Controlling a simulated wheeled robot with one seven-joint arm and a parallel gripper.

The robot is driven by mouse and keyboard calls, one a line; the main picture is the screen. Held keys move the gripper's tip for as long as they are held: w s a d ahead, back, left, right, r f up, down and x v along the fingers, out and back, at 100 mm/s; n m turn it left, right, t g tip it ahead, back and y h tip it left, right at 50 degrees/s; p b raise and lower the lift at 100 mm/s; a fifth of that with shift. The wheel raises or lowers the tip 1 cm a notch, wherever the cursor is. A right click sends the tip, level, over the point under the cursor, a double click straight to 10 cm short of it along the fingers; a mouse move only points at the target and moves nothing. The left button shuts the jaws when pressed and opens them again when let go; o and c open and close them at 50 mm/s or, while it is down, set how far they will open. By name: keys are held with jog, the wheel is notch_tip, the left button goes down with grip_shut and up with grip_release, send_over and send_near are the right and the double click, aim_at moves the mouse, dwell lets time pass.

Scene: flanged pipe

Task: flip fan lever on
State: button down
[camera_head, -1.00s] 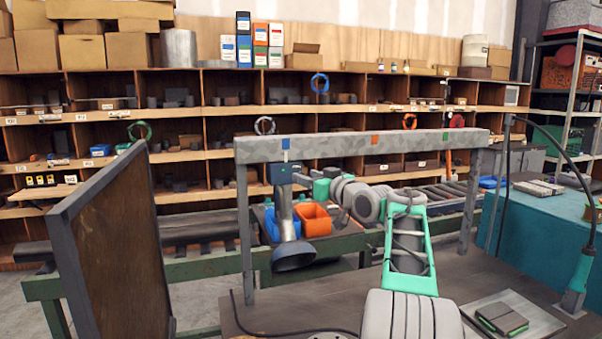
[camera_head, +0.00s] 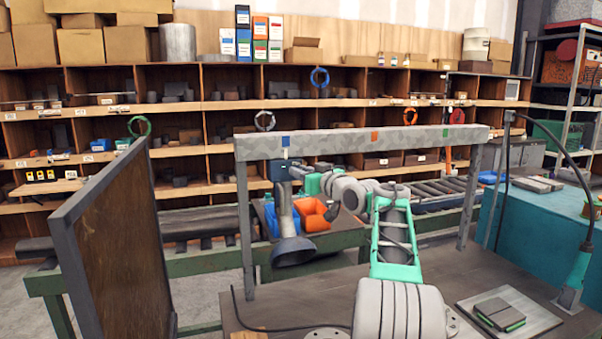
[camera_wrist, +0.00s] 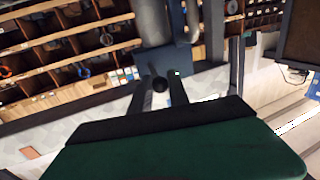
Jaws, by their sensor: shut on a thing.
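The fan unit is a blue-grey box (camera_head: 283,170) under the overhead beam, with a grey pipe and a dark flared hood (camera_head: 293,251) hanging below it. In the wrist view the box (camera_wrist: 185,62) and pipe (camera_wrist: 152,22) are close ahead. The fan lever shows as a dark round knob (camera_wrist: 160,84) between the two fingers of my gripper (camera_wrist: 160,92), which is shut on it. In the head view my gripper (camera_head: 300,171) is at the right side of the box. The lever's exact angle is hard to tell.
The speckled grey beam (camera_head: 360,141) stands on posts over the workbench (camera_head: 480,290). Blue and orange bins (camera_head: 312,216) sit behind the hood. A brown panel (camera_head: 112,225) stands at the left, and a thin curved lamp arm (camera_head: 560,140) at the right.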

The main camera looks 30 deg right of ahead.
jog(key=shift+r+p, duration=0.5)
jog(key=shift+p, duration=0.35)
jog(key=shift+w+r+g+p, duration=0.15)
jog(key=shift+g+p, duration=0.45)
jog(key=shift+p, duration=0.65)
jog(key=shift+f, duration=0.25)
jog(key=c, duration=1.3)
grip_release()
